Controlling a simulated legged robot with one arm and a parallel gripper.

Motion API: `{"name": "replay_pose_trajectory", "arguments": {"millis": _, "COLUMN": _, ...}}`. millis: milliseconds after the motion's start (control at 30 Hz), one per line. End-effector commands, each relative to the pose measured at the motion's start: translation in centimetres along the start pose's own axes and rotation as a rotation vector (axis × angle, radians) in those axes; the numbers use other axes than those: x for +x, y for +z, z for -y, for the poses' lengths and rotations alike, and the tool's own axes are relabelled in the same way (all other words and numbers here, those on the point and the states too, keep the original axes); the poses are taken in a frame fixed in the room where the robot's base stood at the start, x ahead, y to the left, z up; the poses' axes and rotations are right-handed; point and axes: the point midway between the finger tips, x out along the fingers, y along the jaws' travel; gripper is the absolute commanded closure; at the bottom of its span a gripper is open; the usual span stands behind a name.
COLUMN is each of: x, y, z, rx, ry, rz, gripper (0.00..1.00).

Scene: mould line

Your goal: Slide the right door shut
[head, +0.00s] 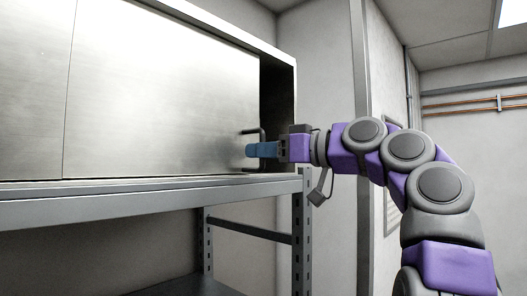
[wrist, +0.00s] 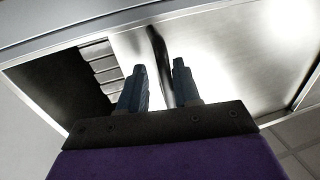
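The right door (head: 160,100) is a brushed metal panel in the cabinet. A dark open gap (head: 280,100) lies between its right edge and the cabinet's right side, so it stands partly open. Its dark bar handle (head: 261,132) is near that edge. My gripper (head: 250,150) is at the handle, with blue fingers pointing at the door. In the wrist view, the fingers of my gripper (wrist: 160,78) are apart, with the handle (wrist: 159,50) running between them. A space shows on both sides of the handle; contact cannot be made out. The right door (wrist: 235,60) fills the right of that view.
The left door (head: 30,80) is at the left. The cabinet stands on a grey metal rack (head: 140,203) with a slotted post (head: 302,230). Several grey slats or stacked pieces (wrist: 102,68) show in the dark opening. A wall corner stands to the right behind my arm.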

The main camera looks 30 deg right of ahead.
Motion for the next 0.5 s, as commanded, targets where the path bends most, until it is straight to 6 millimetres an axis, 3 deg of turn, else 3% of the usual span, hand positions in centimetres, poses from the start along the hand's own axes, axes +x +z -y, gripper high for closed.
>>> {"name": "replay_pose_trajectory", "arguments": {"millis": 333, "x": -0.11, "y": -0.14, "z": 0.28, "rx": -0.002, "ry": 0.0, "rz": 0.0, "gripper": 1.0}}
{"name": "replay_pose_trajectory", "arguments": {"millis": 500, "x": -0.05, "y": -0.21, "z": 0.63, "rx": -0.003, "ry": -0.001, "rz": -0.001, "gripper": 1.0}}
